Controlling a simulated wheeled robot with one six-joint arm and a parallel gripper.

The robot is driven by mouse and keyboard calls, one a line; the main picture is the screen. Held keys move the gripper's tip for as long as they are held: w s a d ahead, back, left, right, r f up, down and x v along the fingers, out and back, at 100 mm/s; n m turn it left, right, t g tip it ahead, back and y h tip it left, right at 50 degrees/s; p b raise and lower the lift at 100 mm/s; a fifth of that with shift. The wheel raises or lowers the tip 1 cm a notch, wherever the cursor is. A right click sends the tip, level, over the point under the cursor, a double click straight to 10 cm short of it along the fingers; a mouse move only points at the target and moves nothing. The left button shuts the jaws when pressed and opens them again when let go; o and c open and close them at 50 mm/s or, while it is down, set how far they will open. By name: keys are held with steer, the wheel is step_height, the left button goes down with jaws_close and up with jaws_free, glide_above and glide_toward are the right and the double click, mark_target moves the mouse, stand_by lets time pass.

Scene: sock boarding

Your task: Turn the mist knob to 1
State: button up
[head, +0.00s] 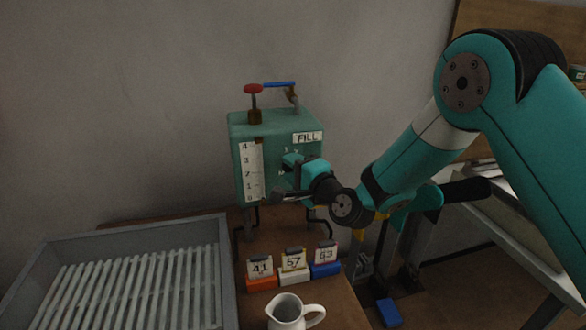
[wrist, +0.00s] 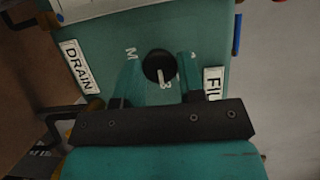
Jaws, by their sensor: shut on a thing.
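A green tank (head: 265,140) stands on legs on the brown table, with a FILL label (head: 307,137) and a level scale on its front. My gripper (head: 294,168) is at the tank's front face and hides the knob in the head view. In the wrist view the black round mist knob (wrist: 153,62) sits between the two teal fingers of my gripper (wrist: 158,70), which is shut on it. A pale pointer on the knob points down in the picture, close to a mark that looks like a 3. Other marks around the knob are partly covered.
A red knob (head: 253,89) and a blue lever (head: 279,84) top the tank. Several numbered cards stand on coloured blocks (head: 294,277) in front, by a white jug (head: 287,311). A grey slatted tray (head: 215,285) fills the left.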

steer(key=shift+r+p, duration=0.1)
steer(key=shift+p, duration=0.2)
steer(key=n+h, duration=0.2)
steer(key=n, duration=0.2)
steer(key=n+g+h+b, duration=0.1)
steer(key=n+h, duration=0.2)
steer(key=n, duration=0.1)
steer(key=n+h+b, duration=0.1)
steer(key=n+h, duration=0.1)
steer(key=n, duration=0.3)
steer(key=shift+s+a+r, duration=0.1)
steer(key=shift+a+r, duration=0.05)
steer(key=shift+a, duration=0.15)
steer(key=shift+n, duration=0.3)
stand_by(0.5)
steer(key=o, duration=0.9)
